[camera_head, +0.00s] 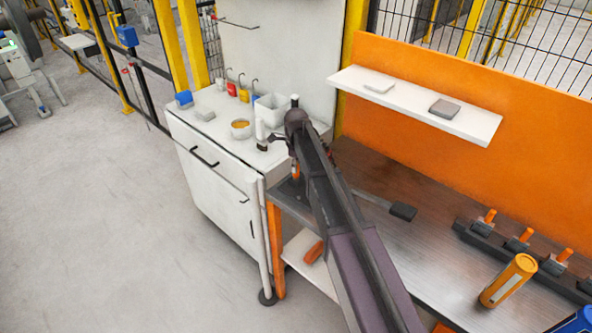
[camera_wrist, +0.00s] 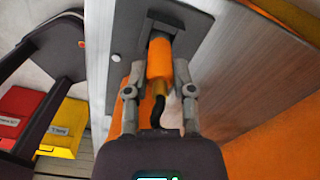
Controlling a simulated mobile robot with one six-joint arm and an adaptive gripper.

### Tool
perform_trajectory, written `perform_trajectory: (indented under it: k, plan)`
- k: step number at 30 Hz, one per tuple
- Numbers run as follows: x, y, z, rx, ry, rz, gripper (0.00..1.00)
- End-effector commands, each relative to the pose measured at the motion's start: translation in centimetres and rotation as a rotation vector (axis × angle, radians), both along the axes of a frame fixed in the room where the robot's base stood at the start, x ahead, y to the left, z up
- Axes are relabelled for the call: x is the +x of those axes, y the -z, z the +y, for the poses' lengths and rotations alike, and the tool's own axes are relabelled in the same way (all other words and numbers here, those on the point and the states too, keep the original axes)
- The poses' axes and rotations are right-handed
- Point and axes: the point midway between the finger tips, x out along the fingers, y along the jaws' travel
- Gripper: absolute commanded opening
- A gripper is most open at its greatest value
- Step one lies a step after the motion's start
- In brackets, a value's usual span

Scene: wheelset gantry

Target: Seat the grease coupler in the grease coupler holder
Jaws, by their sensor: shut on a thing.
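My gripper (camera_wrist: 158,72) is shut on an orange cylindrical piece, which I take to be the grease coupler (camera_wrist: 159,58). It has a grey end pointing away from me and a dark curved part between the fingers. Beyond it lies a dark plate (camera_wrist: 190,32) with a raised socket-like part, likely the grease coupler holder. The grey end overlaps this part; I cannot tell if it is inside it or only in front. In the head view a bit of orange (camera_head: 295,171) shows below my wrist, at the left end of the metal bench; my arm hides most of it.
The metal bench (camera_head: 385,225) carries a dark rack (camera_head: 495,243) with orange-topped pieces and an orange canister (camera_head: 508,280) at right. A white cabinet (camera_head: 215,175) with small containers stands at left. A white shelf (camera_head: 415,105) hangs above. Red (camera_wrist: 20,110) and yellow (camera_wrist: 65,128) bins show in the wrist view.

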Motion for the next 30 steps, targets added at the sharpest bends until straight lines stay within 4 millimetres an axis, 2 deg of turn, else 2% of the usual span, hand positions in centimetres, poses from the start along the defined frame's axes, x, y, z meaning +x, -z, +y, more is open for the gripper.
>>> perform_trajectory:
  k: [16, 17, 18, 20, 30]
  plan:
    - [0.02, 0.58, -0.06, 0.000, 0.001, 0.000, 0.00]
    - [0.01, 0.50, -0.07, 0.000, 0.001, 0.000, 0.39]
    - [0.01, 0.45, -0.07, 0.000, 0.001, 0.000, 0.51]
    - [0.01, 0.45, -0.07, 0.000, 0.001, 0.000, 0.67]
    - [0.02, 0.44, -0.08, 0.000, 0.001, 0.000, 0.67]
